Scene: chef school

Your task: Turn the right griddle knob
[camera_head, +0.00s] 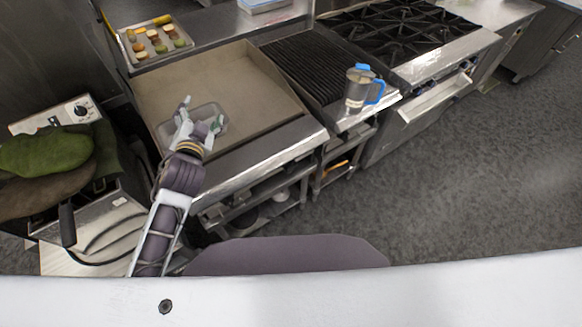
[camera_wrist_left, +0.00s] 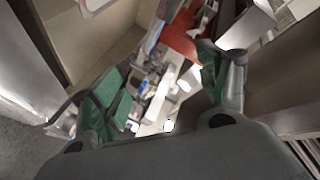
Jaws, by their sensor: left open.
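The griddle (camera_head: 235,85) is a flat tan plate in a steel body at the upper left of the head view. Its steel front ledge (camera_head: 265,148) runs along the near side. No griddle knob can be made out in either view; the front below the ledge is seen too steeply. My left gripper (camera_head: 203,112) appears over the near left part of the griddle in the head view, open and empty. In the left wrist view its green-padded fingers (camera_wrist_left: 158,88) are spread, with nothing between them. My right gripper is not in view.
A clear shallow container (camera_head: 209,109) appears on the griddle behind my left gripper. A ribbed grill (camera_head: 312,70) adjoins on the right, with a blue-lidded pitcher (camera_head: 357,90) on its front ledge. A toaster-like appliance with a green mitt (camera_head: 45,150) stands left. Floor is clear at right.

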